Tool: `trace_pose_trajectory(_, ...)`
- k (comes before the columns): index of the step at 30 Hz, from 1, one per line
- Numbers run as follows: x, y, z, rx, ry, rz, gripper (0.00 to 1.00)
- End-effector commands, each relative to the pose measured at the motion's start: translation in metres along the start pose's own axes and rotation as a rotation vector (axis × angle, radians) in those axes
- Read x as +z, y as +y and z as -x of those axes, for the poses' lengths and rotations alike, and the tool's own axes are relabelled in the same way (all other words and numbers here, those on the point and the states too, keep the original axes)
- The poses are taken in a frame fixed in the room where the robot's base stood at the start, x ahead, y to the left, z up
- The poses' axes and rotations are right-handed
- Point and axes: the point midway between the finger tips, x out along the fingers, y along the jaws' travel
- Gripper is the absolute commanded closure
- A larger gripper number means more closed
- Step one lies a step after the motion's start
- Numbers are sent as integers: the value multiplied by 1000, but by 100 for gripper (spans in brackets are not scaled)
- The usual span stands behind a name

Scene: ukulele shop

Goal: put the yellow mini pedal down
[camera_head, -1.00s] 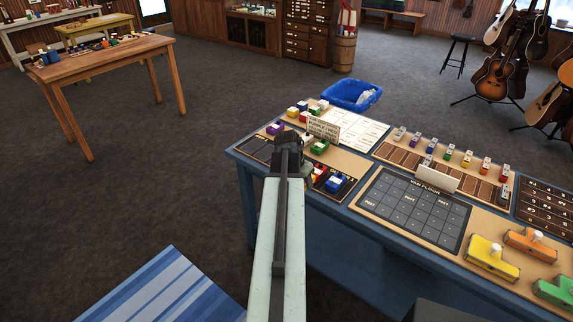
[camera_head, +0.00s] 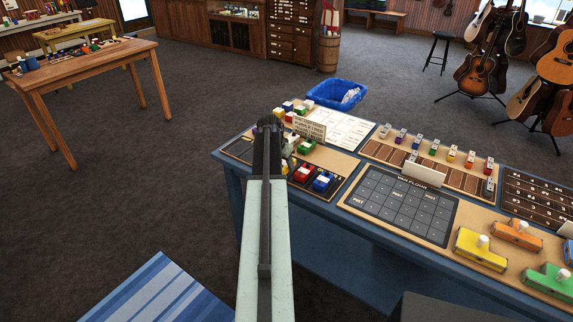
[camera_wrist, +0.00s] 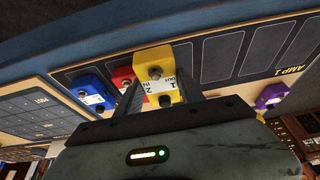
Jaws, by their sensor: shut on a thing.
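The yellow mini pedal (camera_wrist: 158,68) is between the two fingers of my gripper (camera_wrist: 158,92) in the wrist view, and the gripper is shut on it. Its white label reads IN, OUT and a number. It is at or just above the dark slotted board marked AMP 1 (camera_wrist: 285,70); I cannot tell whether it touches. A red pedal (camera_wrist: 122,76) and a blue pedal (camera_wrist: 90,88) stand left of it, and a purple pedal (camera_wrist: 272,96) stands to the right. In the head view my arm mostly hides the gripper (camera_head: 270,150) at the blue table's left end.
The red (camera_head: 304,172) and blue (camera_head: 323,182) pedals stand close right of my arm. A small sign (camera_head: 310,129) stands behind them. The van floor grid (camera_head: 400,203) is bare. Larger yellow (camera_head: 480,250) and orange (camera_head: 517,235) pedals are farther right. A blue bin (camera_head: 335,97) stands beyond the table.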

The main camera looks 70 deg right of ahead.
Motion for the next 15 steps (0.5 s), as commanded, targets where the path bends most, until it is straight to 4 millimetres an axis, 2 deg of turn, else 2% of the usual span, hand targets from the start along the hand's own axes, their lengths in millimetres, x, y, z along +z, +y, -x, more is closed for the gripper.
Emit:
trace_pose_trajectory(1, -13, -10, -8, 0, 0, 0, 100)
trace_pose_trajectory(5, -30, -21, -17, 0, 0, -1, 100)
trace_pose_trajectory(15, -45, -30, -25, 0, 0, -2, 100)
